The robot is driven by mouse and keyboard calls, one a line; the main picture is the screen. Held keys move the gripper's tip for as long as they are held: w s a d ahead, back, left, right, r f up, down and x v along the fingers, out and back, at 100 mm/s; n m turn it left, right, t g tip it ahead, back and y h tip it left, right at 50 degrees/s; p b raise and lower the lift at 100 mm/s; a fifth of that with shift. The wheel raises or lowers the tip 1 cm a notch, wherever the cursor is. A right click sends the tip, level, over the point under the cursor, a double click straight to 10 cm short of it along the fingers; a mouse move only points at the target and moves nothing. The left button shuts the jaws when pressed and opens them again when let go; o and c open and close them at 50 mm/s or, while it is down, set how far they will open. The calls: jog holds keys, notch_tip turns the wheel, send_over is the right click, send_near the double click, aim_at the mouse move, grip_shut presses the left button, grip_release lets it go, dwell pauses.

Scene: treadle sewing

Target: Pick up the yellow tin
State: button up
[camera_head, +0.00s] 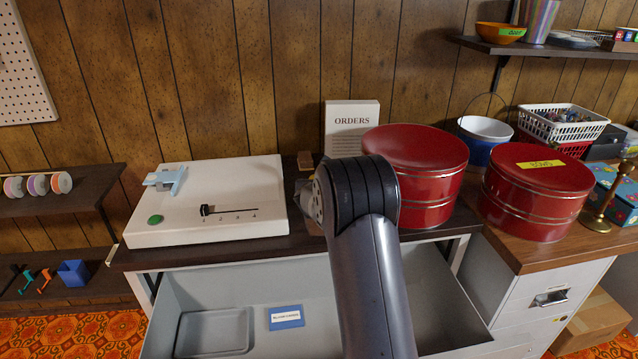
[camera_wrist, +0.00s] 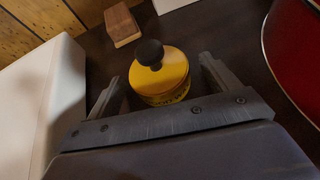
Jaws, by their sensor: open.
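The yellow tin (camera_wrist: 164,80) shows in the wrist view, round, with a black knob on top and dark lettering on its side. It stands upright on the dark tabletop. My gripper (camera_wrist: 161,82) is open, with one finger on each side of the tin. I cannot tell whether either finger touches it. In the head view the tin is hidden behind my arm, and my fingers do not show clearly there.
A white machine (camera_head: 210,200) stands close on the left, and a red round tin (camera_head: 415,165) on the right. A small wooden block (camera_wrist: 122,24) and an ORDERS sign (camera_head: 350,122) are behind. An open grey drawer (camera_head: 310,339) juts out below the tabletop.

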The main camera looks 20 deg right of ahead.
jog(key=shift+w+f, duration=0.1)
jog(key=shift+c, duration=0.5)
jog(key=c, duration=1.3)
